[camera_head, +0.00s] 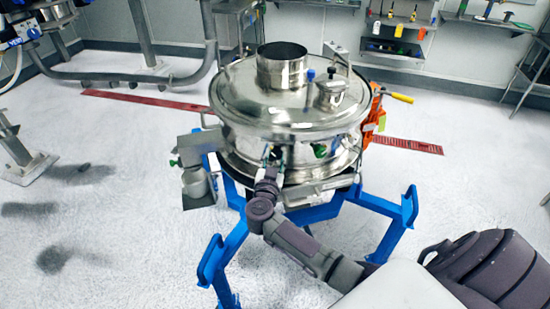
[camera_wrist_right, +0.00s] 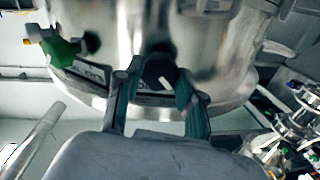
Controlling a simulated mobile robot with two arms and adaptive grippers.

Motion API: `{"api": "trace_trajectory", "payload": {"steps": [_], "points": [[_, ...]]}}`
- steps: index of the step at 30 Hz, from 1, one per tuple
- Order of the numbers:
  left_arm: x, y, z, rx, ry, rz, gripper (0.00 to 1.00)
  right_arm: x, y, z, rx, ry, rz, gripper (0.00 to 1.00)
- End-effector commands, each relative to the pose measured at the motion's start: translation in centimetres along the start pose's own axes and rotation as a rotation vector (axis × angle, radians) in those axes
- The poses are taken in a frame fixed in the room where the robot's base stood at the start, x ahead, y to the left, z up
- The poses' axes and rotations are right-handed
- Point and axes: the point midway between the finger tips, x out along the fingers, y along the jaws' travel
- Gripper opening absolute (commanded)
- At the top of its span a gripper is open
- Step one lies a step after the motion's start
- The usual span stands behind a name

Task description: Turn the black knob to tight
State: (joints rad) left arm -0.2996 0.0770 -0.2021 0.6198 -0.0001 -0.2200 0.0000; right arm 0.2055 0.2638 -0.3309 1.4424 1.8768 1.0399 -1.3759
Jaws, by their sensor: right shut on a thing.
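The black knob (camera_wrist_right: 160,70) sits on the lower front wall of the round steel sifter (camera_head: 240,105). In the right wrist view it is dark and round with a white mark, between the two fingers of my right gripper (camera_wrist_right: 158,95). The fingers are closed around it from both sides. In the head view my right gripper (camera_head: 273,156) reaches the sifter's front, where the knob is mostly hidden. The sifter wall also shows in the wrist view (camera_wrist_right: 210,55). My left gripper is out of view.
A green knob (camera_wrist_right: 62,50) is left of the black one in the wrist view. Blue legs (camera_head: 228,250) carry the sifter. An orange tool with a yellow handle (camera_head: 398,97) is at its right. A wall shelf (camera_head: 395,40) stands behind.

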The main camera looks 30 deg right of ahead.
Motion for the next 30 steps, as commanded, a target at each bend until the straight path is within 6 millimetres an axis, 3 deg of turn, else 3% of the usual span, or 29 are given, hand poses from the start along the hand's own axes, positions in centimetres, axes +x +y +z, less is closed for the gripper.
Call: {"api": "trace_trajectory", "payload": {"steps": [8, 30], "points": [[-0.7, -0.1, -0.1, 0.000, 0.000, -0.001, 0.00, -0.1, 0.0, 0.0, 0.145, -0.003, 0.002, 0.04], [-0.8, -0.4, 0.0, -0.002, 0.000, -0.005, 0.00, 0.0, 0.1, 0.2, 0.836, -0.001, 0.004, 0.04]]}}
